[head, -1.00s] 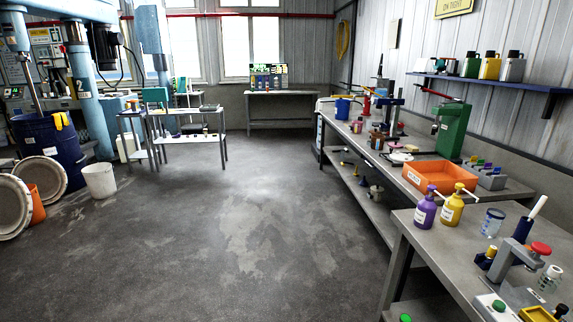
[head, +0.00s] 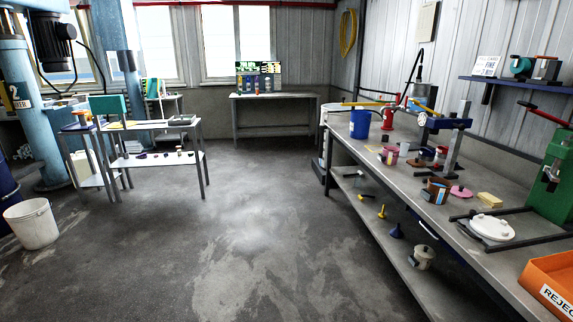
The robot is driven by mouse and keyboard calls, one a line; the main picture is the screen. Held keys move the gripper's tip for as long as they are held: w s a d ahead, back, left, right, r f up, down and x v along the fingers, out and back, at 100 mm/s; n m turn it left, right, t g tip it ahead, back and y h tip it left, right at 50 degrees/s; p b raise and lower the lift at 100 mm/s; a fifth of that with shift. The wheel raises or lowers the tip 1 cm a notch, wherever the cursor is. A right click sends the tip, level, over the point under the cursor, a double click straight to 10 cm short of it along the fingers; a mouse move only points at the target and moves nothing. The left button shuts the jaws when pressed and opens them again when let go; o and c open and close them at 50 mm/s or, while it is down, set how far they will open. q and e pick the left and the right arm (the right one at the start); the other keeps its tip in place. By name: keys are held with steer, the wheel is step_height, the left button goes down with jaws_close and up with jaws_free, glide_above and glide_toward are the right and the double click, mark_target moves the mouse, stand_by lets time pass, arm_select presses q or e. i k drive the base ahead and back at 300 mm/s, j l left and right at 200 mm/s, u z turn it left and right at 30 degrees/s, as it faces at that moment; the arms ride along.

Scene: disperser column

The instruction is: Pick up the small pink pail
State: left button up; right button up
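A small pink pail (head: 389,155) stands on the long grey workbench (head: 430,205) along the right wall. It sits toward the bench's left edge, in front of the red stand and right of the blue bucket. A flat pink lid (head: 461,191) lies nearer on the same bench. Neither of my grippers shows in the head view.
The blue bucket (head: 359,124), red stand (head: 388,120), brown can (head: 437,190), white disc (head: 492,228) and orange bin (head: 551,283) share the bench. A white bucket (head: 33,222) stands on the floor at left. The middle floor (head: 250,220) is clear.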

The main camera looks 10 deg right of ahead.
mark_target(389, 155)
steer(key=i+j+z, duration=0.1)
steer(key=i+z, duration=0.3)
steer(key=i, duration=0.15)
steer(key=i+j+z, duration=0.35)
steer(key=i, duration=0.2)
steer(key=i+j+z, duration=0.4)
steer(key=i+l, duration=0.05)
steer(key=i, duration=0.05)
